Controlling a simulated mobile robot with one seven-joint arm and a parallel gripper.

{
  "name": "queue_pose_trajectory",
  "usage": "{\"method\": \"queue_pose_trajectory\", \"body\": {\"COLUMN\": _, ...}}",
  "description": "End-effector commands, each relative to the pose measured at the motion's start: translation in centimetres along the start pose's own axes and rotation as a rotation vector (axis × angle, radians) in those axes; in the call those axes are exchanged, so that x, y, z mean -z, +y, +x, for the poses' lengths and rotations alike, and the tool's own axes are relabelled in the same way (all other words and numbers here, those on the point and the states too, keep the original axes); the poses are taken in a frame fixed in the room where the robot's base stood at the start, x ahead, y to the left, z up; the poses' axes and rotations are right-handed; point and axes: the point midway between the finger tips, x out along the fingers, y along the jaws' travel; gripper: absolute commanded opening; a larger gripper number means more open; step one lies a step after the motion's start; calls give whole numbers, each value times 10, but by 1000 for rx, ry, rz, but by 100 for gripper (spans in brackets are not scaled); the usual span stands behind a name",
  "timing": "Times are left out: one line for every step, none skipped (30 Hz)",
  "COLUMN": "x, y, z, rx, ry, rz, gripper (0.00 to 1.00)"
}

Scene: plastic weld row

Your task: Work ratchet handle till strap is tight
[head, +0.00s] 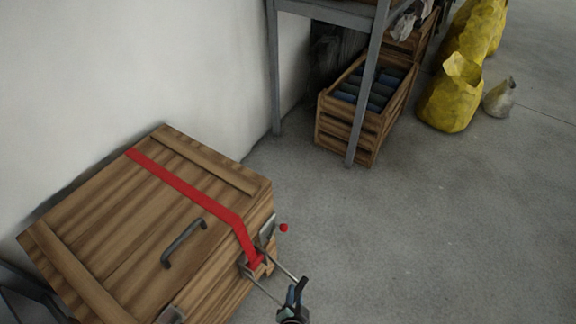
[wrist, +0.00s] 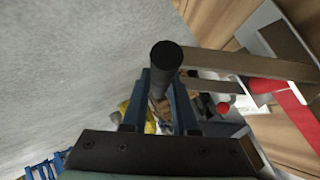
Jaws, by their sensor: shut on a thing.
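A red strap (head: 190,188) runs across the lid of a wooden crate (head: 110,235) and bends down over its front right edge. It enters a metal ratchet (head: 256,262) on the crate's side. The ratchet handle's two metal arms stick out from the crate to a dark crossbar grip, which shows in the wrist view as a black cylinder (wrist: 166,56). My gripper (head: 297,290) is shut on this grip, with blue fingers on either side of it in the wrist view (wrist: 160,92). The strap also shows at the right of the wrist view (wrist: 292,118). Its tightness is hard to tell.
A small red ball-shaped knob (head: 284,227) sits beside the ratchet. A dark handle (head: 183,243) is on the lid. A metal rack (head: 362,95) with a slatted crate (head: 345,128) stands behind, and yellow sacks (head: 450,98) are back right. The floor at right is clear.

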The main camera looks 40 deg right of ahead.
Motion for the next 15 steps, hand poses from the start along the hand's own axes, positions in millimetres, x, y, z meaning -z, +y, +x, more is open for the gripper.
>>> {"method": "queue_pose_trajectory", "body": {"x": 6, "y": -2, "z": -7, "rx": -1, "ry": 1, "rz": 0, "gripper": 0}}
{"method": "queue_pose_trajectory", "body": {"x": 8, "y": -2, "z": -9, "rx": 0, "ry": 1, "rz": 0, "gripper": 0}}
{"method": "queue_pose_trajectory", "body": {"x": 10, "y": -3, "z": -11, "rx": 1, "ry": 1, "rz": 1, "gripper": 0}}
{"method": "queue_pose_trajectory", "body": {"x": 12, "y": -3, "z": -13, "rx": 1, "ry": 1, "rz": 1, "gripper": 0}}
{"method": "queue_pose_trajectory", "body": {"x": 13, "y": -4, "z": -14, "rx": 1, "ry": 1, "rz": 1, "gripper": 0}}
{"method": "queue_pose_trajectory", "body": {"x": 14, "y": -4, "z": -16, "rx": 2, "ry": 1, "rz": 1, "gripper": 0}}
{"method": "queue_pose_trajectory", "body": {"x": 16, "y": -4, "z": -17, "rx": 2, "ry": 1, "rz": 1, "gripper": 0}}
{"method": "queue_pose_trajectory", "body": {"x": 16, "y": -5, "z": -18, "rx": 2, "ry": 1, "rz": 1, "gripper": 0}}
{"method": "queue_pose_trajectory", "body": {"x": 18, "y": -5, "z": -18, "rx": 3, "ry": 1, "rz": 1, "gripper": 0}}
{"method": "queue_pose_trajectory", "body": {"x": 18, "y": -6, "z": -19, "rx": 3, "ry": 1, "rz": 1, "gripper": 0}}
{"method": "queue_pose_trajectory", "body": {"x": 19, "y": -6, "z": -20, "rx": 3, "ry": 1, "rz": 1, "gripper": 0}}
{"method": "queue_pose_trajectory", "body": {"x": 19, "y": -6, "z": -20, "rx": 4, "ry": 1, "rz": 1, "gripper": 0}}
{"method": "queue_pose_trajectory", "body": {"x": 20, "y": -7, "z": -21, "rx": 4, "ry": 2, "rz": 2, "gripper": 0}}
{"method": "queue_pose_trajectory", "body": {"x": 20, "y": -7, "z": -21, "rx": 4, "ry": 2, "rz": 2, "gripper": 0}}
{"method": "queue_pose_trajectory", "body": {"x": 20, "y": -7, "z": -21, "rx": 4, "ry": 2, "rz": 2, "gripper": 0}}
